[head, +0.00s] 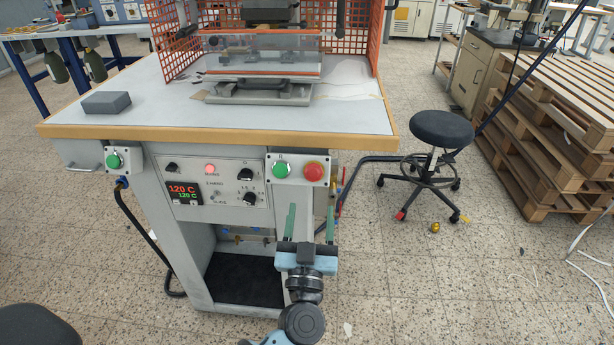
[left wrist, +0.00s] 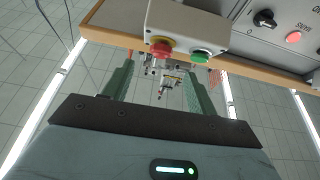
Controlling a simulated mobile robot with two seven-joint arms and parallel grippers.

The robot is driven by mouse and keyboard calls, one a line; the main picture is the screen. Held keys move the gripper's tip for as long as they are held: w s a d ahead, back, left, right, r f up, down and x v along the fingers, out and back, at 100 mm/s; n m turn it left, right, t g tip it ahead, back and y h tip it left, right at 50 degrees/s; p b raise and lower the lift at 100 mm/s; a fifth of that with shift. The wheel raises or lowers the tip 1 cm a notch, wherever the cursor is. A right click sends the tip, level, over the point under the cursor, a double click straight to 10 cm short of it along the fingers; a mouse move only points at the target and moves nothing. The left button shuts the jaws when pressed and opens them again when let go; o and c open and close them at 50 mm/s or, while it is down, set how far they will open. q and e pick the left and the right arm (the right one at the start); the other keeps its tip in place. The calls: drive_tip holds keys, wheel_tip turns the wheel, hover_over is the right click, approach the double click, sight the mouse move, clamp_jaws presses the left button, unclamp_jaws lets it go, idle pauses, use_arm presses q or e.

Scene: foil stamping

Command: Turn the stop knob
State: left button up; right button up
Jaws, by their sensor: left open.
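The stop knob (head: 313,171) is a red mushroom button beside a green button (head: 281,170) on a pale box at the front right of the machine table. In the left wrist view the red knob (left wrist: 161,46) with its yellow collar lies beyond my fingertips, and the green button (left wrist: 202,53) is to its right. My left gripper (head: 311,207) is open and empty, its green fingers pointing up just below the box. The two fingers (left wrist: 157,66) stand apart, with nothing between them touching. My right gripper is not in view.
The control panel (head: 213,188) with display, small knobs and red lamp is left of the box. Another green button (head: 114,161) is farther left. The table (head: 150,103) carries the press and a grey block (head: 107,103). A black stool (head: 443,130) and pallets (head: 550,110) stand right.

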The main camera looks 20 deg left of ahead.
sight(313, 178)
use_arm(q)
drive_tip(key=x, duration=0.6)
drive_tip(key=shift+w+a+r, duration=0.2)
drive_tip(key=shift+r, duration=0.2)
drive_tip(key=shift+w+a+r, duration=0.2)
drive_tip(key=shift+w+r, duration=0.05)
drive_tip(key=shift+w, duration=0.35)
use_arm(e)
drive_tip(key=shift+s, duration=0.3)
use_arm(q)
drive_tip(key=shift+c, duration=0.4)
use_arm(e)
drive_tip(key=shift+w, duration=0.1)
